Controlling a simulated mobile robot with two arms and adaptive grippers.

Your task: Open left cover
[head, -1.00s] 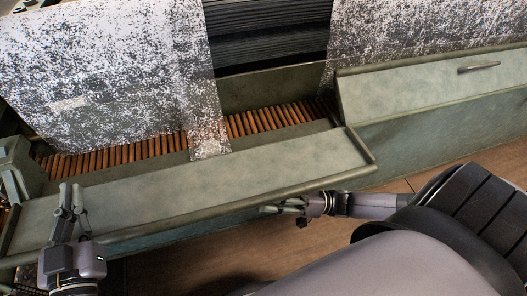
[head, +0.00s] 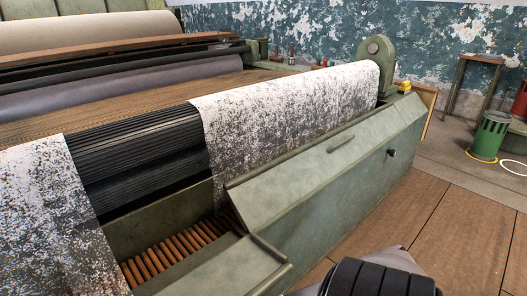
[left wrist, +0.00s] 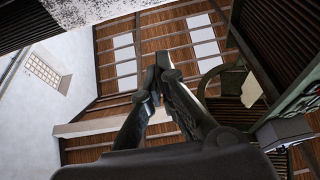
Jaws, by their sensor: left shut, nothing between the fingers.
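The left cover (head: 215,273) is a green panel at the bottom of the head view, folded down and lying nearly flat, with only its right end in view. Behind it a row of brown wooden slats (head: 170,252) lies exposed in the trough. The right cover (head: 290,170) is a sloping green panel with a small bar handle, shut over its section. My left gripper (left wrist: 158,75) shows in the left wrist view, shut and empty, its fingertips together, pointing toward the ceiling. It is outside the head view.
Speckled white cloth (head: 290,110) hangs over the machine behind the covers, beside a dark ribbed roller (head: 135,160). A green bin (head: 489,136), a hose and a stool (head: 470,75) stand at the right. The brown floor (head: 400,225) right of the machine is clear.

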